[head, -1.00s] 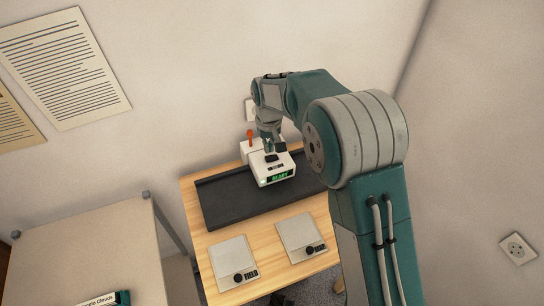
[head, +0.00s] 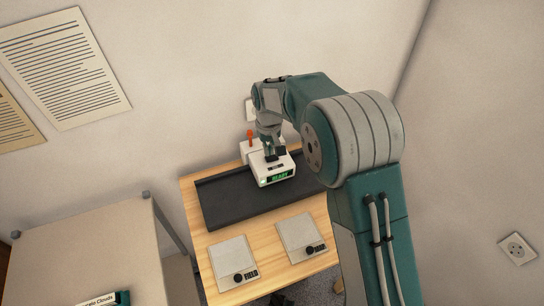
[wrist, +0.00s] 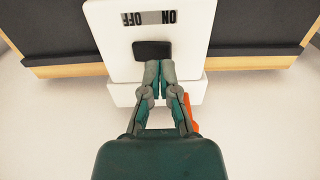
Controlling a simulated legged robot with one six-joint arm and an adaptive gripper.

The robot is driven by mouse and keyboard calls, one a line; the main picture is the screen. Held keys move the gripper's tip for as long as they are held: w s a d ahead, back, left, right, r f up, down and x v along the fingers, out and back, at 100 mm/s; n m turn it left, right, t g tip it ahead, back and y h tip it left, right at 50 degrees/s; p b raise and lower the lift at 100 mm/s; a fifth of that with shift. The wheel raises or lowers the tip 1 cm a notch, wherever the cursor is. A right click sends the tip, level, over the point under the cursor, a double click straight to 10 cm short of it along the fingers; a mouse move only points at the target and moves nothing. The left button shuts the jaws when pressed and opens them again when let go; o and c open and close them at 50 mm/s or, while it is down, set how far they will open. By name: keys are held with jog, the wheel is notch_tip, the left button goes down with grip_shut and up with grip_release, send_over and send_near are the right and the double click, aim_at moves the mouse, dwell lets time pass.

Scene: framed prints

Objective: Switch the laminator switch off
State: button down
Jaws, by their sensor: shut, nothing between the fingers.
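The white laminator (head: 259,174) stands on the dark strip on the wooden table, with a lit green display (head: 279,176) that seems to read READY. Its black switch (wrist: 152,48) shows in the wrist view beside an upside-down label (wrist: 149,18), with OFF at the left and ON at the right. I cannot tell which way the switch is tilted. My gripper (wrist: 159,64) is shut and empty, its fingertips at the switch's lower edge in the picture; contact is unclear. In the head view my gripper (head: 271,157) points down over the laminator's top and partly hides the switch.
A red lever (head: 250,134) stands at the laminator's back left. Two grey scale-like devices (head: 233,257) (head: 297,232) lie at the table's front. A grey cabinet (head: 90,245) is at the left. The wall is close behind.

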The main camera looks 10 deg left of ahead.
aim_at(269, 157)
jog(key=shift+f, duration=0.9)
dwell(0.4)
jog(key=shift+r, duration=3.55)
jog(key=s+d+r+m+t, duration=0.15)
jog(key=s+d+r, duration=0.25)
jog(key=d+r, duration=0.45)
jog(key=s+d+r+m+t, duration=0.1)
jog(key=s+d+r+m, duration=0.1)
jog(key=s+d+r, duration=0.6)
jog(key=s+d+f+m+t, duration=0.1)
jog(key=s+d+m+t, duration=0.2)
jog(key=s+d, duration=1.1)
jog(key=shift+s+f+m, duration=0.2)
jog(key=shift+s+m, duration=0.15)
jog(key=shift+s, duration=0.05)
jog(key=shift+d, duration=0.1)
